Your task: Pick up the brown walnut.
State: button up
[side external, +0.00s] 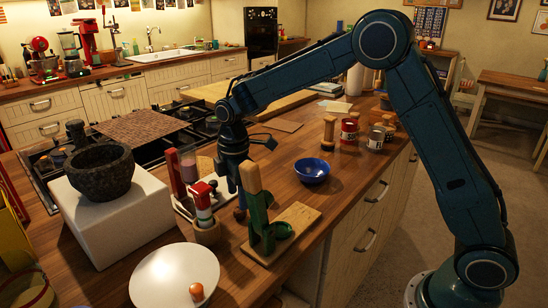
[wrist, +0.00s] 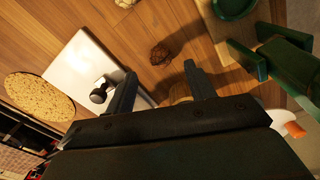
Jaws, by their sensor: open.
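The brown walnut (wrist: 161,54) lies on the wooden countertop in the wrist view, small and rough-skinned. My gripper (wrist: 160,76) is open, with its two dark fingers apart and nothing between them. The walnut appears just beyond the fingertips, roughly centred across the gap. In the side external view my gripper (side external: 230,186) points down over the counter, among the items beside the green and wooden stand.
A green and wooden stand (side external: 258,215) is close to the right of my gripper. A white board (wrist: 80,72) with a metal knob lies to the left in the wrist view. A blue bowl (side external: 311,170), a stone mortar (side external: 100,172) and a white plate (side external: 160,270) stand around.

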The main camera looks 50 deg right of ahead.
aim_at(240, 213)
jog(key=shift+s+d+f, duration=0.1)
jog(key=shift+f, duration=2.3)
jog(key=c, duration=1)
